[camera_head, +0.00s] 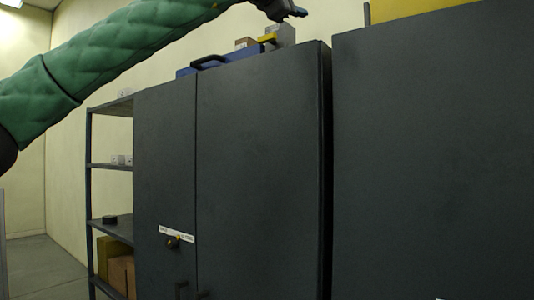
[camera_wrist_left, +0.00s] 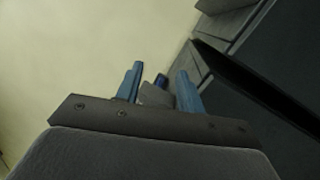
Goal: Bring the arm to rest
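My left arm, in a green quilted sleeve, reaches in from the left across the top of the head view. My left gripper (camera_head: 287,11) is at the top edge, above the tall dark cabinet (camera_head: 262,160). In the left wrist view its two blue fingers (camera_wrist_left: 159,72) stand apart. A small grey shape (camera_wrist_left: 156,96) with a blue part (camera_wrist_left: 161,80) shows between them; I cannot tell whether it touches them. My right gripper is in neither view.
A blue case (camera_head: 215,62), a brown box (camera_head: 244,43), a grey box (camera_head: 284,36) and a yellow item (camera_head: 267,39) sit on the cabinet. Another dark cabinet (camera_head: 435,160) stands right. Open shelving (camera_head: 112,167) stands left. Pale wall lies behind.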

